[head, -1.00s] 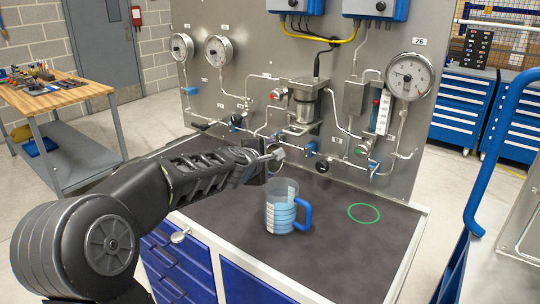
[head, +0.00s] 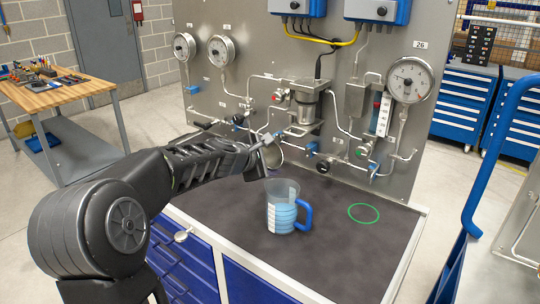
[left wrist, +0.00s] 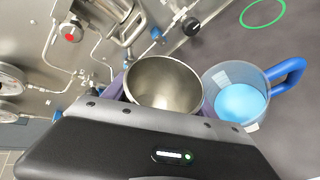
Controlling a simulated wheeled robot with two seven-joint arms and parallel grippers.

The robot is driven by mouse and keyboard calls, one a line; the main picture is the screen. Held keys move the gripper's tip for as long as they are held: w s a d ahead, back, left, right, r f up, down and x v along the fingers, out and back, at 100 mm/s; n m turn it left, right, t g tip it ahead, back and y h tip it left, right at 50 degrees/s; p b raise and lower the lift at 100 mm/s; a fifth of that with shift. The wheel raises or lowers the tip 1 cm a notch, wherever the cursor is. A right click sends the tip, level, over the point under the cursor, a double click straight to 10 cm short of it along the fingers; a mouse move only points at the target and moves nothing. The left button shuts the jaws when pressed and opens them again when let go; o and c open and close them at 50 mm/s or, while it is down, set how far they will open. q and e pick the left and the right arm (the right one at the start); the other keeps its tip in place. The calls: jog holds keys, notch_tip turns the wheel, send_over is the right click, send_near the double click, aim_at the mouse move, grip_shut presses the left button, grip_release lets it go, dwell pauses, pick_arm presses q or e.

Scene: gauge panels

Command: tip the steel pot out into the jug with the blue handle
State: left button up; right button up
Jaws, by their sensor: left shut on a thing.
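The steel pot (left wrist: 165,84) fills the middle of the left wrist view, mouth towards the camera; its bare steel inside shows and I make out no contents. My left gripper (head: 264,158) is shut on the pot, with a finger on either side in the left wrist view. In the head view the pot (head: 273,154) is small, partly hidden by the gripper, and held above and behind the jug. The clear jug (head: 280,208) with the blue handle (head: 306,214) stands upright on the dark bench top. Blue liquid (left wrist: 240,103) shows inside it. My right gripper is not in view.
A steel panel with gauges (head: 409,80), pipes and valves stands close behind the pot. A green ring (head: 363,213) marks bare bench top (head: 345,250) right of the jug. A blue rail (head: 492,150) rises at the right.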

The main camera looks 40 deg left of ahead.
pick_arm(q)
jog(key=shift+a+r+n, duration=0.1)
jog(key=shift+r+n, duration=0.15)
jog(key=shift+n, duration=0.05)
jog(key=shift+f+h, duration=0.15)
jog(key=shift+h, duration=0.35)
jog(key=shift+p, duration=0.3)
jog(key=shift+n+h+p, duration=0.4)
jog(key=shift+n+p, duration=0.1)
jog(key=shift+n, duration=0.4)
jog(key=shift+h, duration=0.3)
jog(key=shift+d+n+h+p, duration=0.3)
jog(key=shift+n+h+p, duration=0.3)
jog(key=shift+p, duration=0.05)
jog(key=shift+f, duration=0.15)
